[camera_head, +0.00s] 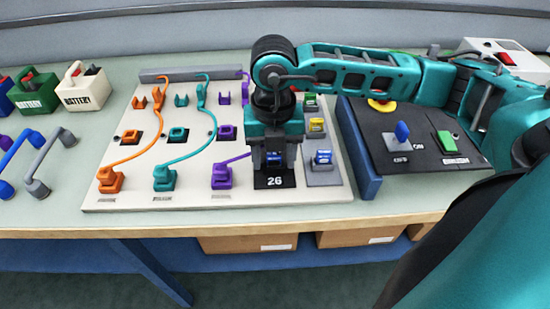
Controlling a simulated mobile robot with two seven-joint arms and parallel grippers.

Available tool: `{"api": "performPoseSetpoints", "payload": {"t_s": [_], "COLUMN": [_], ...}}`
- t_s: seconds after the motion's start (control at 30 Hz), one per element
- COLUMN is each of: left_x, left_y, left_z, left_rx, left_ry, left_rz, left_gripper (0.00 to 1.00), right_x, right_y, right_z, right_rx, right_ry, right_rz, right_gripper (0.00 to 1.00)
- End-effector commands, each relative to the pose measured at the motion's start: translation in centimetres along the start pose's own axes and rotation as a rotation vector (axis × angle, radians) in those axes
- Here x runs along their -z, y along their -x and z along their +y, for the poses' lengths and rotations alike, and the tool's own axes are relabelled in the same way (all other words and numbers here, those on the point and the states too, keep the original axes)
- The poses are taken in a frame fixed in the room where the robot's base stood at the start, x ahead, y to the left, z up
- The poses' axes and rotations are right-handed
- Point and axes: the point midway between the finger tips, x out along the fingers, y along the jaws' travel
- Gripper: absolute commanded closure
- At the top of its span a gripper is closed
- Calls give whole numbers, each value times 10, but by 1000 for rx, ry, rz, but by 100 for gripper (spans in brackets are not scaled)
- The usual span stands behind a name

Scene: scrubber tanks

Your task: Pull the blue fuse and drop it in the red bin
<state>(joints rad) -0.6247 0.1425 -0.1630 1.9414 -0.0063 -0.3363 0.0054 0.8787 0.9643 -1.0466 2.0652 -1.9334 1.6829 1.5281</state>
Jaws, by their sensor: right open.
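My right gripper (274,155) points down over the black block marked 26 (274,181) near the front right of the pale panel. It is open. A blue fuse (274,159) shows between its fingers, low at the block; I cannot tell whether the fingers touch it. Another blue fuse (322,157) sits on the grey strip just right of the gripper, with yellow (316,125) and green (310,100) ones behind it. My left gripper and a red bin are not in view.
The pale panel (200,195) has orange, teal and purple plugs with cables left of my gripper. A dark control box (412,165) with a blue lever and green switch stands right. Batteries (82,88) stand far left. Cardboard boxes (255,242) sit below the bench.

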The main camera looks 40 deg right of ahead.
Motion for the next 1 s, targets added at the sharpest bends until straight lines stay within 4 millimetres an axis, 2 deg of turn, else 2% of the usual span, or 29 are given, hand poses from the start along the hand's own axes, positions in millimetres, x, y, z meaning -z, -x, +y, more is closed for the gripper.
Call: {"api": "performPoseSetpoints", "payload": {"t_s": [0.53, 1.0], "left_x": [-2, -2], "left_y": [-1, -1], "left_z": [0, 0], "left_rx": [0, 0], "left_ry": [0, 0], "left_rz": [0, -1], "left_gripper": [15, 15], "right_x": [0, 0], "right_y": [0, 0], "right_z": [0, 0], "right_rx": [0, 0], "right_ry": [0, 0], "right_rz": [0, 0], "right_gripper": [46, 91]}}
